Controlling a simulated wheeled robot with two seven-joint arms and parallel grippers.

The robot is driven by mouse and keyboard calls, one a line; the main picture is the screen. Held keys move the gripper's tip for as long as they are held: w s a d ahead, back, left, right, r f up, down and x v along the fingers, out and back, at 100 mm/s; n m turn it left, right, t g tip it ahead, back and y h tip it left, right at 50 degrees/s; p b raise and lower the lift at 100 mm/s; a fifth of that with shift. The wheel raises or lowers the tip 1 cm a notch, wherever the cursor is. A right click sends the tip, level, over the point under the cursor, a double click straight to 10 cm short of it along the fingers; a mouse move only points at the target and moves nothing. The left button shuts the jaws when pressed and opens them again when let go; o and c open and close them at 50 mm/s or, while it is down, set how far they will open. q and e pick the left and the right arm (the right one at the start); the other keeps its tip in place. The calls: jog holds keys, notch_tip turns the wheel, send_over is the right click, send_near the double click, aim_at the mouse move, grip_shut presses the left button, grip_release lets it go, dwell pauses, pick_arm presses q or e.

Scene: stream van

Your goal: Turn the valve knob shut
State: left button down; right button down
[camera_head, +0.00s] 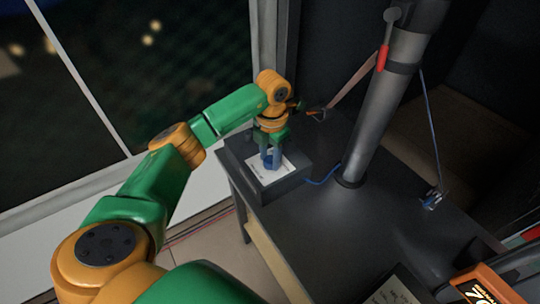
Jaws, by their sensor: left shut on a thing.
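The valve knob (267,161) is small and blue and stands on a dark box with a white label (268,176) on its top. The box (283,187) sits at the left end of a dark table. My left gripper (271,158) comes down from above and is shut on the knob, its fingers hiding part of it. My left arm, green and orange, reaches in from the lower left. How far the knob is turned cannot be told. My right gripper is not in view.
A thick grey pole (378,115) rises from the table (370,225) right of the box, with a red-handled part (383,58) on it. A blue cable (322,182) runs from the box. An orange display (485,287) is at lower right. A window is at left.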

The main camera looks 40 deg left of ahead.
pick_arm(q)
jog(key=n, duration=0.4)
jog(key=shift+r+n+p, duration=0.1)
jog(key=shift+n+p, duration=0.2)
jog(key=shift+p, duration=0.1)
jog(key=n+p, duration=0.1)
jog(key=n, duration=0.3)
jog(key=shift+w+n, duration=0.1)
jog(key=shift+n, duration=0.2)
jog(key=n+p, duration=0.1)
jog(key=n, duration=0.3)
jog(key=shift+n+p, duration=0.75)
jog(key=shift+n, duration=1.55)
jog(key=shift+c, duration=2.1)
grip_release()
jog(key=shift+a, duration=0.1)
